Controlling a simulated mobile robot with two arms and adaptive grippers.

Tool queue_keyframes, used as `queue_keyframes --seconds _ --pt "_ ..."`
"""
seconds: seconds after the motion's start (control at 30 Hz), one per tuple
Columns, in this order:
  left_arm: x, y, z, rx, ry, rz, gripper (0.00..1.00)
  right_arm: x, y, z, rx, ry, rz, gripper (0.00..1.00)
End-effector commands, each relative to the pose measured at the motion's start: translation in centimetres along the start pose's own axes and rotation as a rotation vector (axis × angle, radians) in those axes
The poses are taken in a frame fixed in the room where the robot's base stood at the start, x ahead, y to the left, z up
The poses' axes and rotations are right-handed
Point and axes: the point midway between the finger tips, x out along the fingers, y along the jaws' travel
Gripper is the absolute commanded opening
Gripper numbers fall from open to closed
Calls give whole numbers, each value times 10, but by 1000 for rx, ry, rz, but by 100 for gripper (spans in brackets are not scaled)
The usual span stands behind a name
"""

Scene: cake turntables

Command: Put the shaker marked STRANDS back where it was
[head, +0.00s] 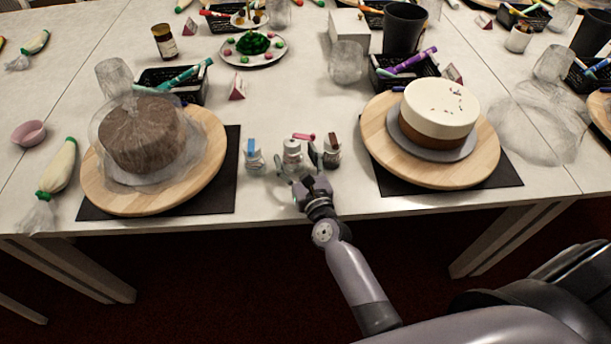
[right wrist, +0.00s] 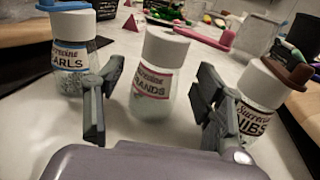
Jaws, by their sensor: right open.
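The STRANDS shaker (right wrist: 158,75) has a white top and a red-edged label, of which "ANDS" reads. It stands between two other shakers, upright as far as I can tell, and shows in the head view (head: 292,151). My right gripper (right wrist: 155,108) is open, one finger on each side of the shaker in the picture, with visible gaps. In the head view my right gripper (head: 303,170) is at the row's near side. The shaker's base is partly hidden. My left gripper is not in view.
A blue-topped shaker (head: 254,156) stands left and a brown-topped NIBS shaker (head: 332,153) right, close to my right finger. Turntables with a covered brown cake (head: 142,135) and a white-topped cake (head: 439,112) flank the row.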

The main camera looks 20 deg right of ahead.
Motion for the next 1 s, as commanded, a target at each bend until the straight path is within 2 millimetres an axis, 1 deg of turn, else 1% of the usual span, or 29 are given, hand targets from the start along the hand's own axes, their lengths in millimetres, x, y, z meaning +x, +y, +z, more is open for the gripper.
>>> queue_keyframes --seconds 0.03,0.2,0.3,0.43,0.6,1.0 --pt "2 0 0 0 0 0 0 -12 0 -2 1 3 0 63" --pt "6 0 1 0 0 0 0 -49 0 -2 0 2 0 63" --pt "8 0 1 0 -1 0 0 -69 0 -2 -1 2 1 63" --pt "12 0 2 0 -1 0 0 -89 0 -2 -2 1 1 63" --pt "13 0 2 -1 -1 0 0 -102 0 0 0 -1 1 63" --pt "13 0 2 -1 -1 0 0 -104 0 0 0 -1 1 63"
